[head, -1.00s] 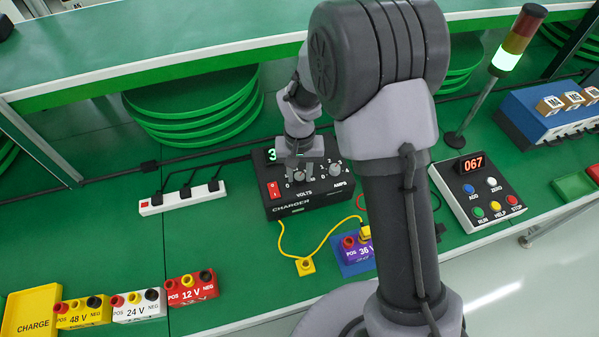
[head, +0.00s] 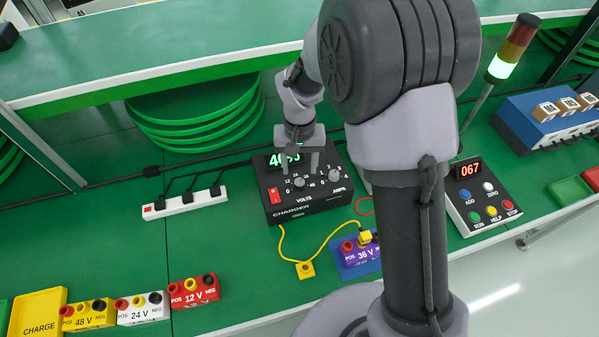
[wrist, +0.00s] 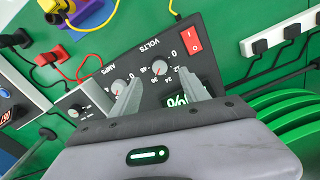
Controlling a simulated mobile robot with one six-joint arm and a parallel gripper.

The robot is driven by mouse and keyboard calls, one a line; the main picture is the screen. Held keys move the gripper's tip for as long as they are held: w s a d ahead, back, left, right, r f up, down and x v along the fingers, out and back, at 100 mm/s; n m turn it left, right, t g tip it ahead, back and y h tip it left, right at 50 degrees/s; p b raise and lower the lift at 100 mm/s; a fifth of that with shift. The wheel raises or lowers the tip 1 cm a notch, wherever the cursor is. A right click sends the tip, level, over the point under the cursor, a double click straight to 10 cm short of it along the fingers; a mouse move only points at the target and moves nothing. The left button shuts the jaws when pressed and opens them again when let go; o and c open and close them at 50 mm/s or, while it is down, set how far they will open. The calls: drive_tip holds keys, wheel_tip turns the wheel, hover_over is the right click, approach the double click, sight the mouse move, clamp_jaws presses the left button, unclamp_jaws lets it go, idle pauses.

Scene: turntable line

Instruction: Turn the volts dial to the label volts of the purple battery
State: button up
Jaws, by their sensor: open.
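The black charger (head: 312,205) stands on the green bench in the head view. Its volts dial (head: 298,183) shows a red pointer in the wrist view (wrist: 160,68); the exact mark it points at is hard to tell. The green display (head: 278,160) seems to begin with 40; my gripper hides part. The purple battery (head: 370,256), labelled 36 V, sits on a blue base in front of the charger, with a yellow plug on it. My gripper (head: 302,168) is open and empty above the volts dial, its fingers either side of it in the wrist view.
The amps dial (head: 335,174) is close to one finger. The red switch (head: 274,195) is on the charger's left. A yellow cable (head: 322,245) lies in front. A white power strip (head: 184,204) stands left; a button box (head: 484,200) stands right.

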sight(300, 182)
wheel_tip(300, 182, up, 11)
drive_tip(key=p, duration=0.2)
drive_tip(key=shift+p, duration=0.35)
